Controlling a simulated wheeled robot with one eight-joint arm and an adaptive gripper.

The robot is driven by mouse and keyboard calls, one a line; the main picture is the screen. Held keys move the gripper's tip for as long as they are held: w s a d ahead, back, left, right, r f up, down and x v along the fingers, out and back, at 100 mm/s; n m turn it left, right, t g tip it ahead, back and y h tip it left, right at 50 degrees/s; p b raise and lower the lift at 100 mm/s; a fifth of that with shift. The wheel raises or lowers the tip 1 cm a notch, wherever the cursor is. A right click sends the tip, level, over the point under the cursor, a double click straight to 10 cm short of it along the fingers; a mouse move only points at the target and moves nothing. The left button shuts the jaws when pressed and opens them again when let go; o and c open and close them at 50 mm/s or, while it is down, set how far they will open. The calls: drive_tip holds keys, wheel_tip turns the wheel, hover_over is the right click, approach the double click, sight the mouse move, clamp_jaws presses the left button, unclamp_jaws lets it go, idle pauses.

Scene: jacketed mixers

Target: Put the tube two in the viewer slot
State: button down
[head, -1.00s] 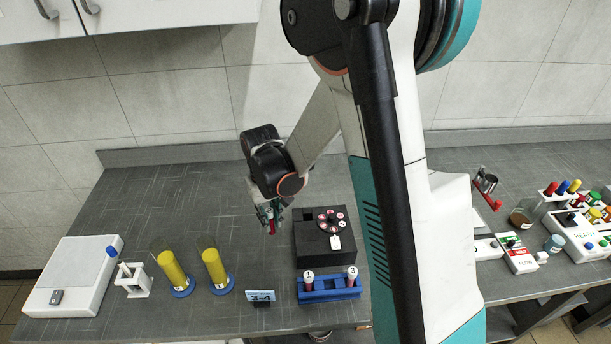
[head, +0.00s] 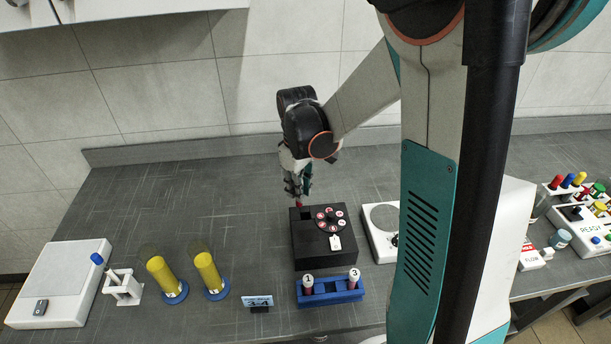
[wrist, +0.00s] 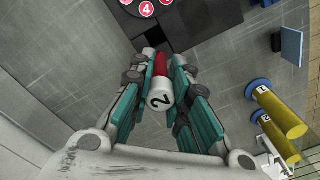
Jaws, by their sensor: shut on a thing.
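My gripper (head: 297,190) is shut on tube two, a red tube (wrist: 161,66) with a white cap marked 2 (wrist: 160,100) in the wrist view. In the head view the tube's red part (head: 299,204) shows just below the fingers. The black viewer box (head: 316,252) stands on the bench with a dial of red numbered discs (head: 329,219) on top. Its slot (head: 307,214) is at the top left, close to the tube's lower end. I cannot tell whether the tube's tip is in the slot or above it.
A blue rack (head: 330,296) in front of the viewer holds tubes 1 (head: 308,284) and 3 (head: 353,280). A blue card (head: 257,302) and two yellow cylinders (head: 208,272) stand to the left. A white device (head: 379,246) stands close on the right. Bench left of the viewer is clear.

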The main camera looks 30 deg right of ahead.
sight(306, 211)
drive_tip(key=shift+s+d+r+n, duration=0.2)
drive_tip(key=shift+d+n, duration=0.05)
drive_tip(key=shift+d, duration=0.15)
drive_tip(key=shift+s+d+r+n, duration=0.15)
drive_tip(key=shift+s+d+n, duration=0.1)
drive_tip(key=shift+d, duration=0.1)
drive_tip(key=shift+f, duration=0.15)
drive_tip(key=shift+f+b, duration=3.55)
drive_tip(key=shift+f, duration=1.2)
drive_tip(key=shift+s, duration=0.15)
drive_tip(key=c, duration=1.4)
unclamp_jaws()
drive_tip(key=shift+f, duration=0.1)
drive_tip(key=shift+c, duration=0.2)
drive_tip(key=shift+f, duration=0.1)
drive_tip(key=shift+o, duration=0.5)
